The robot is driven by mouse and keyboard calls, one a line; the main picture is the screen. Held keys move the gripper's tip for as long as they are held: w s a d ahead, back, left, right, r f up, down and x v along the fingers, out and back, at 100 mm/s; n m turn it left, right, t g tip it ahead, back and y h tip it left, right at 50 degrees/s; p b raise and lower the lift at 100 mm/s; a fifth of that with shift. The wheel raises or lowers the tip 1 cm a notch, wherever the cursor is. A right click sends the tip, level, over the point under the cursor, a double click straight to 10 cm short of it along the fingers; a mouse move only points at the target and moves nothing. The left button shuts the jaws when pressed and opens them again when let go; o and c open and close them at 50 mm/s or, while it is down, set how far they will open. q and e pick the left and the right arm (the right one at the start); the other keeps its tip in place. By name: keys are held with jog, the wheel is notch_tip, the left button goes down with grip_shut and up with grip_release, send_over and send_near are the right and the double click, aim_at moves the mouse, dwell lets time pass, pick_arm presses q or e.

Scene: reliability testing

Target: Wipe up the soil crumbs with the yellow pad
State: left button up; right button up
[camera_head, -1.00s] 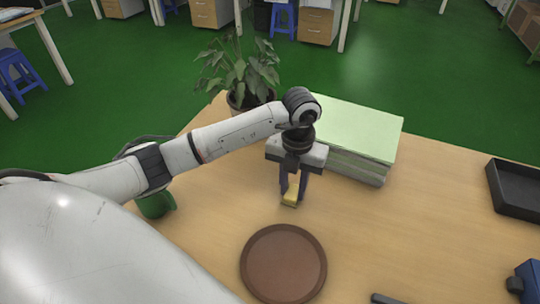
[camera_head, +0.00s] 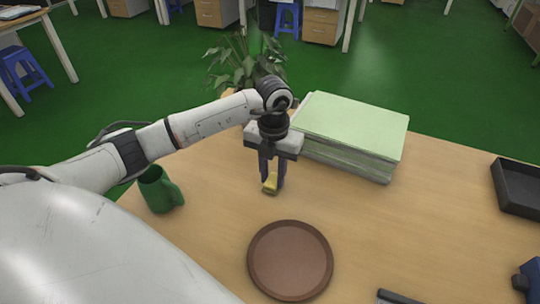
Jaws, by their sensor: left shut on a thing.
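The yellow pad (camera_head: 270,184) is held between the fingers of my left gripper (camera_head: 272,176), which points down at the table between the plant and the brown round tray. The pad is at or just above the tabletop; I cannot tell whether it touches. No soil crumbs can be made out on the wood; any near the plant pot may be hidden by my left arm and gripper. My right gripper is not in view.
A potted plant (camera_head: 240,66) stands behind my left wrist. A stack with a pale green top (camera_head: 352,124) is close to the gripper's right. A green mug (camera_head: 157,190), the brown tray (camera_head: 290,292) and a black tray (camera_head: 518,190) stand on the table (camera_head: 420,215). The centre right is clear.

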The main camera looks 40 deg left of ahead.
pick_arm(q)
notch_tip(320, 180, up, 2)
jog(key=shift+w+r+p, duration=0.1)
jog(key=shift+r+p, duration=0.15)
jog(key=shift+p, duration=0.05)
jog(key=shift+r+p, duration=0.25)
jog(key=shift+p, duration=0.05)
jog(key=shift+d+r+p, duration=0.1)
jog(key=shift+r+p, duration=0.5)
jog(key=shift+r, duration=0.2)
jog(key=shift+r+p, duration=1.25)
jog(key=shift+r, duration=0.45)
